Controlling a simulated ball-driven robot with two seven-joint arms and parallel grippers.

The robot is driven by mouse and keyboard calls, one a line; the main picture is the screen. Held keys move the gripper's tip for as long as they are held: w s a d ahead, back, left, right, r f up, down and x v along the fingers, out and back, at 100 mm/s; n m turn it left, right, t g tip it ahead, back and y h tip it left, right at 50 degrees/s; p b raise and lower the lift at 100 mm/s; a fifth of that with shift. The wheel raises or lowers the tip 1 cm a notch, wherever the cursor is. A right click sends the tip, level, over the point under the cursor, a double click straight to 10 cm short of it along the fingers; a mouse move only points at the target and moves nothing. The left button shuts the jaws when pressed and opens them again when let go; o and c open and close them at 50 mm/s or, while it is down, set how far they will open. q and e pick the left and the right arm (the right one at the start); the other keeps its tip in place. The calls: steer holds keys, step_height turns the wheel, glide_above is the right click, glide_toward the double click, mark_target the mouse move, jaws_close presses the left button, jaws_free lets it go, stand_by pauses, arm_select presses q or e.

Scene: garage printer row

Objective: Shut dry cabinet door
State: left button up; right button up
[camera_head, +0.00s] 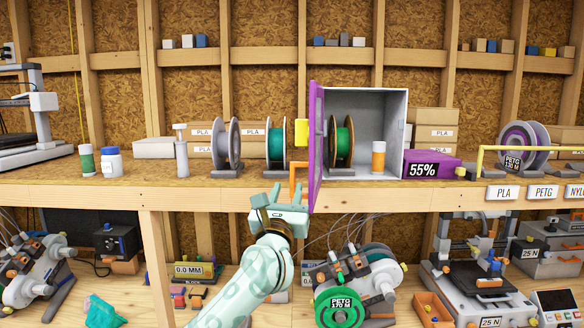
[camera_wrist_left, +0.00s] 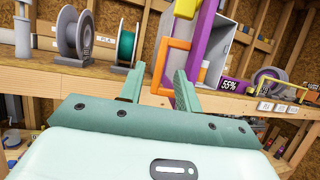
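The dry cabinet (camera_head: 393,135) stands on the shelf, its purple door (camera_head: 315,150) swung wide open and seen nearly edge-on. An orange handle (camera_head: 294,180) sticks out from the door's lower left side; the door (camera_wrist_left: 205,28) and handle (camera_wrist_left: 178,43) also show in the left wrist view. My left gripper (camera_head: 283,190) is open, just below the handle. In the left wrist view the handle's outer bar appears between the fingertips (camera_wrist_left: 158,74); contact cannot be told. My right gripper is in neither view.
A yellow block (camera_head: 302,132) sits on the door above the handle. Inside are a green spool (camera_head: 344,140) and an orange-banded bottle (camera_head: 378,158). Spools (camera_head: 227,150) stand left of the door, a purple 55% box (camera_head: 432,165) right. The wooden shelf edge (camera_head: 220,199) runs behind my gripper.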

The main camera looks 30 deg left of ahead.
mark_target(292, 177)
arm_select(q)
steer(key=p+x, duration=0.1)
steer(key=x, duration=0.5)
steer(key=shift+d+r, duration=0.1)
steer(key=shift+d, duration=0.05)
steer(key=shift+w+a, duration=0.2)
steer(key=shift+w, duration=0.15)
jaws_close()
